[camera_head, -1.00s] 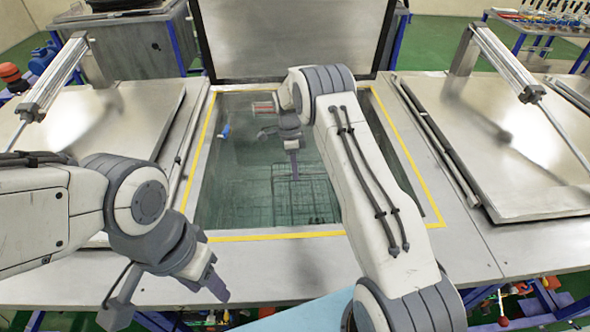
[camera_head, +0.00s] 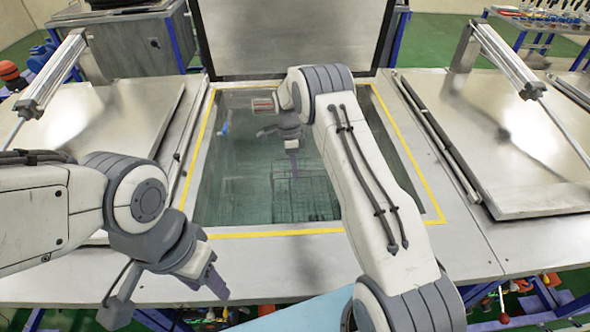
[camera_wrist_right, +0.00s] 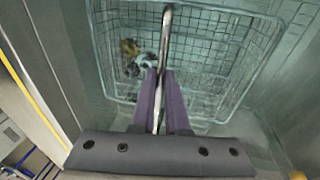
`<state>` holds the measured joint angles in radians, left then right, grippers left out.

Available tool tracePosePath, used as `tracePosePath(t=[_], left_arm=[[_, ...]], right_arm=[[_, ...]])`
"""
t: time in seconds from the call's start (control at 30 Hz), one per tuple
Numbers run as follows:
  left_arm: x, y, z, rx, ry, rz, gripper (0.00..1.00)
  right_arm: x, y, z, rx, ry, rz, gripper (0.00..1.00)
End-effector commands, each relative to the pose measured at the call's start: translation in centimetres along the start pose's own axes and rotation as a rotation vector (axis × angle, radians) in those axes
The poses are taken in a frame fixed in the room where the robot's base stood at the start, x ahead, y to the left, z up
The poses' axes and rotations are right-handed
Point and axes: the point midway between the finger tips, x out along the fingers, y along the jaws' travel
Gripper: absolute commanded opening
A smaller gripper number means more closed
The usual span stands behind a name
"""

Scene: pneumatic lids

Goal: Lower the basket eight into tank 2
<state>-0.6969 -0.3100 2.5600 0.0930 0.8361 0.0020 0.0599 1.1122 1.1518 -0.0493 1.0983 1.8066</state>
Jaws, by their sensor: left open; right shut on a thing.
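The wire basket (camera_head: 305,200) shows faintly as a grid inside the open middle tank (camera_head: 240,237), which has a yellow-edged opening and greenish liquid. In the right wrist view the basket (camera_wrist_right: 222,68) is seen from above, with small brown and grey-white parts inside. My right gripper (camera_head: 293,172) reaches down into the tank opening; in its wrist view the purple fingers (camera_wrist_right: 163,85) are shut on the basket's thin metal handle (camera_wrist_right: 166,35). My left gripper (camera_head: 168,298) is open and empty over the tank's front edge. No number is readable on basket or tank.
The middle tank's lid (camera_head: 290,40) stands upright behind the opening. Closed metal lids with pneumatic cylinders lie at left (camera_head: 90,125) and right (camera_head: 510,150). A blue thing (camera_head: 223,129) sits at the tank's left inner wall. A tool table (camera_head: 535,22) stands at the back right.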

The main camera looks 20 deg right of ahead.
Motion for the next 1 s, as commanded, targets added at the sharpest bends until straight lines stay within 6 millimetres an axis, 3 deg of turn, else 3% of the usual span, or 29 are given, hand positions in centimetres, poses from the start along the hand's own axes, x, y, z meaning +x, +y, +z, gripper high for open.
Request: tracePosePath(t=[0.1, 0.13, 0.2, 0.63, 1.0], left_arm=[[0.1, 0.0, 0.0, 0.000, 0.000, 0.000, 0.50], [0.1, 0.0, 0.0, 0.000, 0.000, 0.000, 0.50], [0.1, 0.0, 0.0, 0.000, 0.000, 0.000, 0.50], [0.5, 0.0, 0.0, 0.001, 0.000, 0.000, 0.50], [2.5, -0.2, 0.1, 0.002, 0.000, 0.000, 0.50]], right_arm=[[0.5, -0.1, 0.0, 0.000, 0.000, -0.001, 0.00], [0.5, -0.1, 0.0, 0.000, 0.000, -0.001, 0.20], [0.4, -0.1, 0.0, 0.000, 0.000, -0.001, 0.46], [-0.4, -0.2, 0.1, 0.000, -0.001, -0.003, 0.47], [-7.3, -0.2, 0.1, 0.000, -0.002, -0.007, 0.47]])
